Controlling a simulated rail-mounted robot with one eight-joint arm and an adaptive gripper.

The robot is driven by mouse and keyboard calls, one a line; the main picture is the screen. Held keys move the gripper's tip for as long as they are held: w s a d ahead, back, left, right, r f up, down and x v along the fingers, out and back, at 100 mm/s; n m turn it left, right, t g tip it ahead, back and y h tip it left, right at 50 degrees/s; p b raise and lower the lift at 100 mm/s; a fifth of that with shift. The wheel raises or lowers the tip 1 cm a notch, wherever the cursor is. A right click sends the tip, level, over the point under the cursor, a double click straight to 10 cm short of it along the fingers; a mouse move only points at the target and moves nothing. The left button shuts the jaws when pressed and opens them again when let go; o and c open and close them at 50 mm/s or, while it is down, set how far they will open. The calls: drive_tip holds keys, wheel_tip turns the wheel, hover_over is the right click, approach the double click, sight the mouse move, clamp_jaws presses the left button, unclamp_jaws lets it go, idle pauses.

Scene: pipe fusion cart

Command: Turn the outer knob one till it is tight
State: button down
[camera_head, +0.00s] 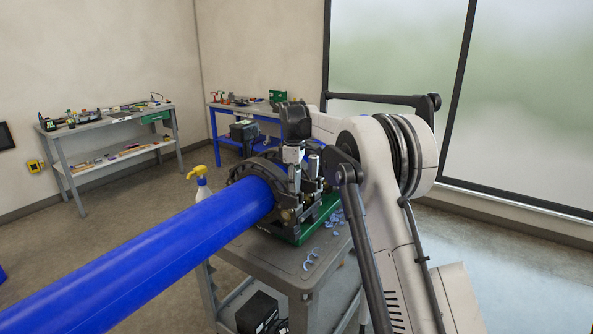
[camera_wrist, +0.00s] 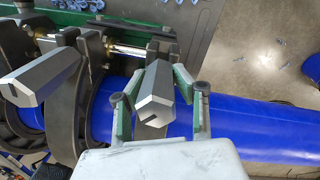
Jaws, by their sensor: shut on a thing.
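A grey faceted knob (camera_wrist: 157,95) stands over the blue pipe in the wrist view, at the outer clamp on the right. My gripper (camera_wrist: 160,82) is around this knob, with one green-padded finger on each side, and is shut on it. A second grey knob (camera_wrist: 42,76) of the same kind stands at the left, apart from my gripper. In the head view the clamp machine (camera_head: 300,190) sits on the cart, and my arm reaches over it from the right. The fingertips and the held knob are too small to make out there.
The long blue pipe (camera_head: 150,258) runs through the clamps and out past the cart (camera_head: 290,272). A spray bottle (camera_head: 202,186) stands beside the pipe. Blue shavings (camera_head: 310,260) lie on the cart top. Workbenches (camera_head: 110,130) stand by the walls, with open floor between.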

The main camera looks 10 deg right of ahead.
drive_tip(key=shift+d+m, duration=0.2)
drive_tip(key=shift+m, duration=0.1)
drive_tip(key=shift+m, duration=1.5)
drive_tip(key=shift+d, duration=0.1)
drive_tip(key=m, duration=0.2)
drive_tip(key=shift+m, duration=0.4)
drive_tip(key=shift+w, duration=0.1)
